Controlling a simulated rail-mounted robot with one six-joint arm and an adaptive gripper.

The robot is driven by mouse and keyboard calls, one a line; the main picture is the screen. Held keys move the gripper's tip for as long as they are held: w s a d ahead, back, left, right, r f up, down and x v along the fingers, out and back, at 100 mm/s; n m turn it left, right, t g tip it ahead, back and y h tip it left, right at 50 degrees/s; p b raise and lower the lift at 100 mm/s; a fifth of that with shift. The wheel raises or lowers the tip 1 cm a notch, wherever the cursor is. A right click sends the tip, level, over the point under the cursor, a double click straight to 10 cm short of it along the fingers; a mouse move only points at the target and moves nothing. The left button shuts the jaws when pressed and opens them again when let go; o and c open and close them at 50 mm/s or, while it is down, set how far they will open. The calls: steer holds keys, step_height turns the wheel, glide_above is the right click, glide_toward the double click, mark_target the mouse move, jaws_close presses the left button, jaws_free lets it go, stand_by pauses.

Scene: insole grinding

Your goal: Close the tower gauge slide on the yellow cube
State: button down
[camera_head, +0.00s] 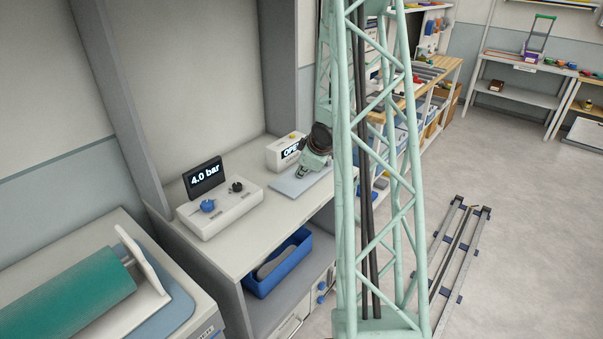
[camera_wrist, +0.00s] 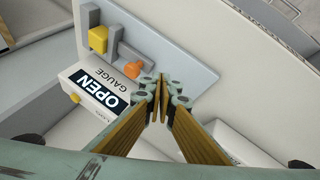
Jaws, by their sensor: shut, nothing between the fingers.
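The tower gauge stands on a blue-grey plate (camera_head: 288,187), which also shows in the wrist view (camera_wrist: 185,55). The yellow cube (camera_wrist: 98,39) sits on this plate beside a grey upright (camera_wrist: 89,14). A grey slide part (camera_wrist: 114,40) with an orange knob (camera_wrist: 133,69) is close to the cube; I cannot tell whether they touch. The gauge box (camera_head: 284,153) reads OPEN, as its label (camera_wrist: 104,92) does in the wrist view. My gripper (camera_wrist: 159,84) is shut and empty, to the right of the orange knob. In the head view my gripper (camera_head: 303,174) is over the plate; the cube is hidden.
A pressure unit (camera_head: 222,206) with a 4.0 bar display (camera_head: 204,178) stands left on the bench. A blue bin (camera_head: 281,262) is on the shelf below. A green roller machine (camera_head: 75,293) is at lower left. My lattice mast blocks the head view's middle.

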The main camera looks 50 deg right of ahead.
steer(key=p+v, duration=0.2)
steer(key=v, duration=0.7)
steer(key=shift+r, duration=0.15)
steer(key=shift+s+d, duration=0.1)
steer(key=c, duration=3.4)
jaws_free()
steer(key=shift+c, duration=0.2)
steer(key=o, duration=0.5)
steer(key=shift+d, duration=0.15)
steer(key=o, duration=0.5)
steer(key=shift+d+r+m, duration=0.15)
steer(key=shift+d+m, duration=0.25)
steer(key=shift+d, duration=0.2)
steer(key=shift+w+d+r+m+g, duration=0.5)
steer(key=shift+w+m, duration=0.4)
steer(key=shift+m, duration=1.15)
steer(key=shift+w+d+r+m+g, duration=0.45)
steer(key=shift+w+m, duration=0.45)
steer(key=shift+m, duration=1.2)
steer(key=shift+w+d+r+m+g, duration=0.35)
steer(key=shift+w+r+m+g, duration=0.45)
steer(key=shift+m, duration=1.25)
steer(key=shift+w+f+t, duration=0.1)
steer(key=shift+t, duration=0.15)
